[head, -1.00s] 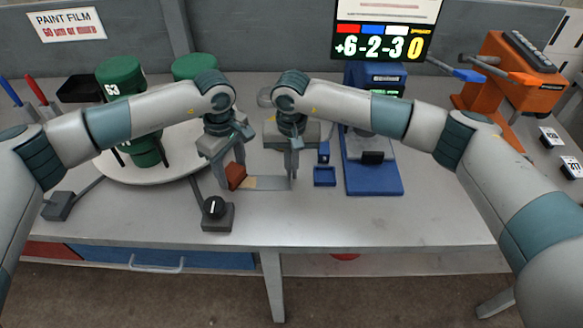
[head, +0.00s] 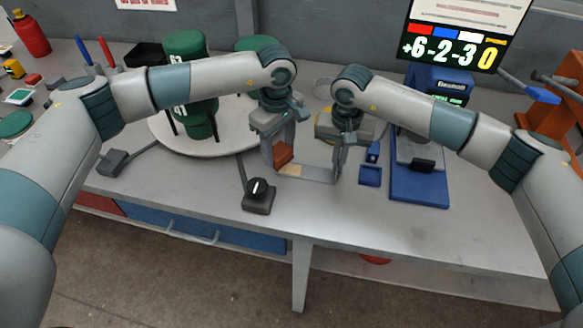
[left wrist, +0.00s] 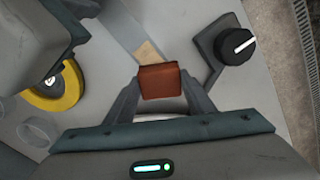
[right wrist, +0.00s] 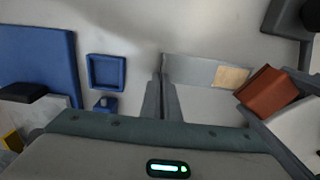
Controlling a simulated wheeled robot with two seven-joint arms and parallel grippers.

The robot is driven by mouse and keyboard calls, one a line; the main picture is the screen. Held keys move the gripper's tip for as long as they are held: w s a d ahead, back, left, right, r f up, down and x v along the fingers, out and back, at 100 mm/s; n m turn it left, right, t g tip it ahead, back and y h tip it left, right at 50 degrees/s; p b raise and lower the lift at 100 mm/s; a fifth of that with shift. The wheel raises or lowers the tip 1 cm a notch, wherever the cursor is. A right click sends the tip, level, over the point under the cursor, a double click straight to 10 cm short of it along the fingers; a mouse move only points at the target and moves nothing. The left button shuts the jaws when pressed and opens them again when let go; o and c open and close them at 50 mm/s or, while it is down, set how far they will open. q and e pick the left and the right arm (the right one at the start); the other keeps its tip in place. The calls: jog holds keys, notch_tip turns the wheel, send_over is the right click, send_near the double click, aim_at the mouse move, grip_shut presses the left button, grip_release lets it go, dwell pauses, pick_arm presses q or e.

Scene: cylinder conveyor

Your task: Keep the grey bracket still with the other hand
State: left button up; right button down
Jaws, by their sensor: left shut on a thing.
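The grey bracket (head: 318,174) lies on the table between my grippers, a flat strip with a tan patch near its left end. It also shows in the right wrist view (right wrist: 195,70). My left gripper (head: 280,160) is shut on a red-brown block (left wrist: 160,82), beside the bracket's tan patch; whether the block touches the bracket is unclear. My right gripper (right wrist: 161,85) is at the bracket's right end, its fingers close together with a narrow gap. Whether they grip the bracket's end is not clear.
A black knob on a grey base (head: 258,193) stands in front of the left gripper. A white round turntable (head: 175,142) with green cylinders is at the left. A small blue tray (head: 370,176) and a blue stand (head: 420,190) are right of the right gripper.

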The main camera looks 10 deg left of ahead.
pick_arm(q)
jog(key=shift+r, duration=2.55)
pick_arm(e)
jog(key=shift+s+f, duration=0.1)
jog(key=c, duration=2)
grip_release()
jog(key=shift+o, duration=0.3)
jog(key=shift+r, duration=0.45)
notch_tip(320, 180, up, 11)
jog(key=shift+r, duration=0.1)
